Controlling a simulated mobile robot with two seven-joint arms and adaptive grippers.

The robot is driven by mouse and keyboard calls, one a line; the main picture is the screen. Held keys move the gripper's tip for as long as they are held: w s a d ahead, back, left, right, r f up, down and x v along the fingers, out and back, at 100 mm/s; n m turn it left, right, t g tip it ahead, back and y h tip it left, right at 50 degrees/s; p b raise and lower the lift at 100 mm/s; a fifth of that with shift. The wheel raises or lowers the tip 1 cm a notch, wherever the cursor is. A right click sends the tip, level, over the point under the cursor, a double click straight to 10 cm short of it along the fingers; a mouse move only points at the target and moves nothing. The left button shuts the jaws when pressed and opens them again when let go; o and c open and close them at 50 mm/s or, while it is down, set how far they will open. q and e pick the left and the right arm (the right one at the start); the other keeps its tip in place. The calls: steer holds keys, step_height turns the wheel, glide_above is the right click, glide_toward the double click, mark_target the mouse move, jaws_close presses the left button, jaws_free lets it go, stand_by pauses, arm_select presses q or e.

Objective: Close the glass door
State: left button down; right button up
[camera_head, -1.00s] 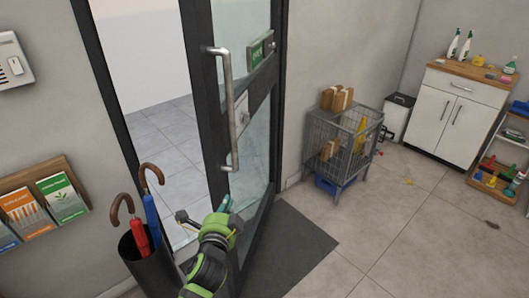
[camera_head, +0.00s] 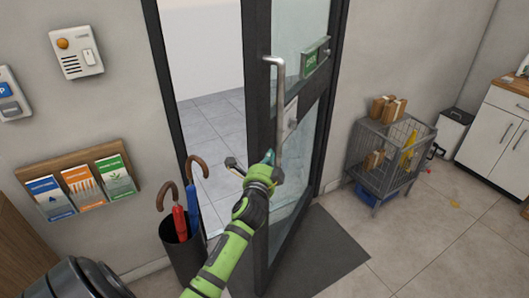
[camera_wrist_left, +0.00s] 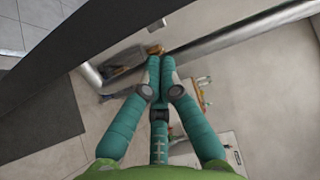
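The glass door (camera_head: 262,190) has a dark frame and stands ajar, swung into the room. Its vertical metal handle (camera_head: 280,110) is on the near face. My left gripper (camera_head: 268,160) is at the lower part of the handle. In the left wrist view, the teal fingertips (camera_wrist_left: 160,62) are drawn together. The metal handle bar (camera_wrist_left: 225,36) passes behind or beside the fingertips there; contact is unclear. I see no bar enclosed between the fingers. The doorway behind shows a grey tiled floor. My right gripper is not in view.
An umbrella stand (camera_head: 180,250) with red and blue umbrellas stands by the left doorpost. A leaflet rack (camera_head: 80,185) hangs on the left wall. A wire basket (camera_head: 385,160) with boxes stands right of the door. A dark mat (camera_head: 325,255) and clear floor lie in front.

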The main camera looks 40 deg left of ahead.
arm_select(q)
steer(key=shift+s+a, duration=0.2)
steer(key=shift+a, duration=0.6)
